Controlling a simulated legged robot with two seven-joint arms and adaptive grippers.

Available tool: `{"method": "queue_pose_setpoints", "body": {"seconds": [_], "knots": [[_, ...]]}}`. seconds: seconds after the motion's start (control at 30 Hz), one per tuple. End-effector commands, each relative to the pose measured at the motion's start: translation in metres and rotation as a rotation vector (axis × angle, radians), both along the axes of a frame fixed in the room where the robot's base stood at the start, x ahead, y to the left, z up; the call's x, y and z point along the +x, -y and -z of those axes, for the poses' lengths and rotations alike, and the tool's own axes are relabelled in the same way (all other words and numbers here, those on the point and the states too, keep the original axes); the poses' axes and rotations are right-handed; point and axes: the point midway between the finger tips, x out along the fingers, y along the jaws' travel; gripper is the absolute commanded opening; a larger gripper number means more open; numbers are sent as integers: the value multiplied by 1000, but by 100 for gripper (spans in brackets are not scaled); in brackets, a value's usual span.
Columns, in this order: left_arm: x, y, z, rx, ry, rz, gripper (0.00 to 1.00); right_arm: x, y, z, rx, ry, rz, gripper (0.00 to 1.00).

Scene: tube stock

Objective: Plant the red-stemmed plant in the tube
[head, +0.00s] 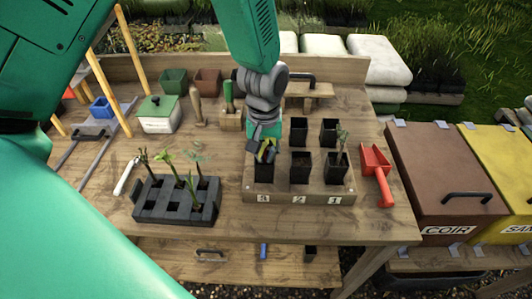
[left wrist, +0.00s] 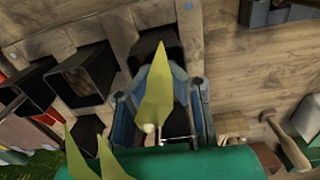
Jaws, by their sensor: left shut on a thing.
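My left gripper (head: 265,150) points down over the front left black pot (head: 264,172), above the label 3. It is shut on a plant with yellow-green leaves (left wrist: 158,90), which shows between the fingers in the left wrist view. The stem is mostly hidden, so I cannot tell its colour or whether its lower end is inside the pot. A wooden rack (head: 300,197) holds the black pots, with labels 3, 2 and 1 along its front. A dark seedling tray (head: 177,212) to the left holds several thin plants. My right gripper is not in view.
The front middle pot (head: 301,168) has no plant. A red scoop (head: 377,172) lies right of the rack.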

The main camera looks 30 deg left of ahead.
Motion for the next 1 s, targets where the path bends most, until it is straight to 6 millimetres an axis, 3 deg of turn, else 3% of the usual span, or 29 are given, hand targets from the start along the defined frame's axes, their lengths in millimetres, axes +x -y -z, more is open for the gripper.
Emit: {"method": "queue_pose_setpoints", "body": {"seconds": [0.17,0.2,0.27,0.93,0.97,1.0], "knots": [[0,0,0,-1,-1,0,0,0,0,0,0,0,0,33],[0,0,0,0,-1,0,14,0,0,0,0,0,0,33],[0,0,0,0,-1,0,32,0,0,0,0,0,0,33],[0,0,0,0,0,0,32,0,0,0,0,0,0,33],[0,0,0,0,0,0,12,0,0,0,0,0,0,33],[0,0,0,0,0,0,12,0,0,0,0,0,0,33]]}}
